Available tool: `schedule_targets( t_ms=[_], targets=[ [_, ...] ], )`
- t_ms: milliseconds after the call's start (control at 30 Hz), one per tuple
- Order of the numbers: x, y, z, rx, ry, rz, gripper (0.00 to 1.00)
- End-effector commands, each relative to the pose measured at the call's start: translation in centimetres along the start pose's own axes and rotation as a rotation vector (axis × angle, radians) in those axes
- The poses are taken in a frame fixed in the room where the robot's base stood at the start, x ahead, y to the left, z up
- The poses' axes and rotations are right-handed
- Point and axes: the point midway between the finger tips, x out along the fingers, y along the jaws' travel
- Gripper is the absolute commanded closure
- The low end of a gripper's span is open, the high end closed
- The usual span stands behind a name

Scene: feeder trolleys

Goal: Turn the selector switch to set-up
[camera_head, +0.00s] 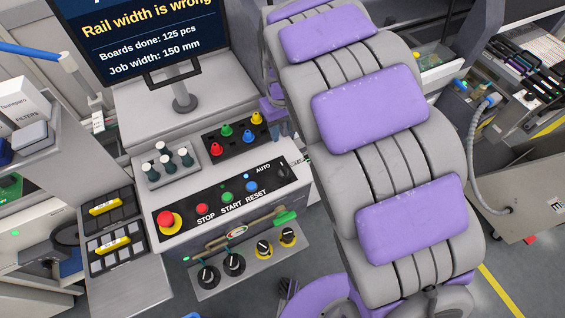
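The selector switch (284,172) is a small dark knob at the right end of the black button panel (190,216), beside the AUTO label. It is small in the picture, and I cannot tell which way its pointer faces. No set-up label is readable; the right end of the panel lies close to my grey and purple arm, which fills the middle right of the view. My gripper cannot be made out in this view. No contact with the switch is visible.
The panel also has a red stop button (166,218), green start button (227,197) and blue reset button (251,186). Several black and yellow knobs (234,263) sit below. A monitor (140,45) reading "Rail width is wrong" stands behind. Coloured plugs (226,130) stand above the panel.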

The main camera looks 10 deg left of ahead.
Motion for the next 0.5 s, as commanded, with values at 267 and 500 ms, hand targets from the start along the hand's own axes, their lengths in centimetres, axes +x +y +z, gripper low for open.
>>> schedule_targets(
  t_ms=[267,500],
  targets=[
    [4.5,0.0,0.0,0.001,-0.006,0.000,0.62],
    [9.3,-0.1,0.1,0.001,-0.006,0.002,0.62]
  ],
)
